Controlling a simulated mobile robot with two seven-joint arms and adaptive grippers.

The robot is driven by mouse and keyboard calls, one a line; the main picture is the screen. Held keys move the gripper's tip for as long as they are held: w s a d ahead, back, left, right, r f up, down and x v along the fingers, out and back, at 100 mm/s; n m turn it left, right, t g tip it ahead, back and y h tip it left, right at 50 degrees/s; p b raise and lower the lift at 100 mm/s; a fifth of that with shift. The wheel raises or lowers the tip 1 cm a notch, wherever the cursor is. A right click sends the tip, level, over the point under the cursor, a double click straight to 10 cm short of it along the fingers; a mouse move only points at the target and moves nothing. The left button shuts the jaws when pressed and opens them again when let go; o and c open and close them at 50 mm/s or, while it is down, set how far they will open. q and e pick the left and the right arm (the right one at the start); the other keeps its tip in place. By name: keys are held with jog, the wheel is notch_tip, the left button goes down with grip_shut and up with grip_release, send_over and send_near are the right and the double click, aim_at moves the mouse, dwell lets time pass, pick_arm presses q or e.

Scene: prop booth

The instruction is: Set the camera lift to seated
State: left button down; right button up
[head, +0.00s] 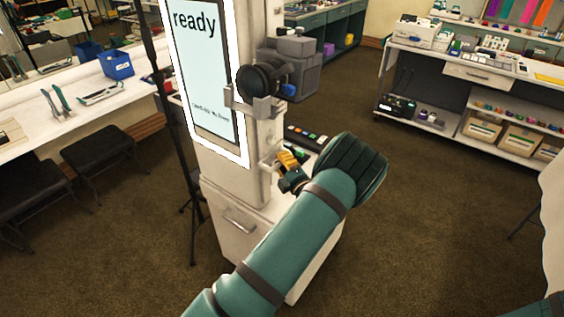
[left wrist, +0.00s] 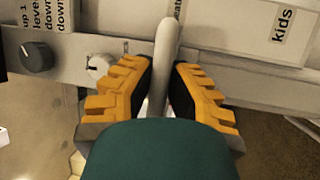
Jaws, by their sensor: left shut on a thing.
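The booth column (head: 266,140) stands in the middle of the head view, with a black round camera (head: 256,80) on a grey bracket at its side. My left gripper (head: 282,163) is at the column's side, below the camera. In the left wrist view, its orange fingers (left wrist: 163,82) are shut on a pale grey lever (left wrist: 167,42) that points up in the picture. A label reading "kids" (left wrist: 283,22) lies to the right of the lever. Another label just right of the lever is mostly hidden by it. My right gripper is not in view.
The lit screen (head: 207,70) on the column reads "ready". In the left wrist view, a dark knob (left wrist: 37,57) and a white knob (left wrist: 98,66) sit left of the lever. A white cabinet (head: 235,222) is below the column. Open carpet lies to the right.

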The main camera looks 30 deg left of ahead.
pick_arm(q)
jog(key=c, duration=0.9)
grip_release()
jog(key=shift+f, duration=0.1)
jog(key=v, duration=1.2)
jog(key=shift+s, duration=0.1)
jog(key=shift+a, duration=0.1)
